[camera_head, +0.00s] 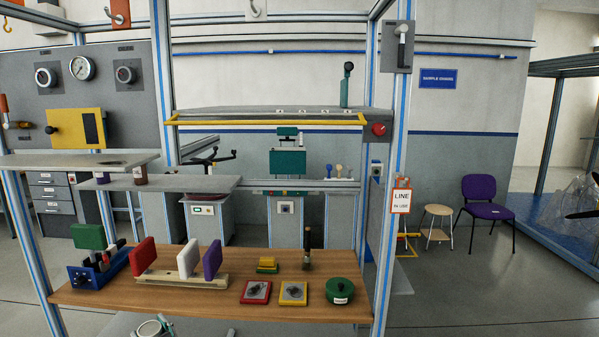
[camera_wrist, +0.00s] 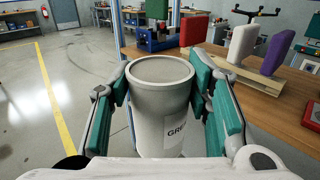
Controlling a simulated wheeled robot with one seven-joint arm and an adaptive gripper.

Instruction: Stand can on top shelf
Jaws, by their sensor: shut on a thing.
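In the wrist view, my gripper (camera_wrist: 162,98) has its teal-padded fingers on both sides of a pale grey can (camera_wrist: 160,110). The can is upright in the grip, with its round top facing up. A label on its side is partly readable as "GRE". The can is held in front of the wooden table's edge, above the floor. In the head view, a high grey shelf (camera_head: 270,110) with a yellow front rail spans the frame above the table. A green-handled tool stands at its right end.
Below are lower grey shelves (camera_head: 80,160) at left. The wooden table (camera_head: 210,295) holds a blue vise (camera_head: 98,268), upright red, white and purple boards, small framed plates and a green round tin (camera_head: 340,290). Metal posts (camera_head: 392,180) flank the shelf. Its top is largely bare.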

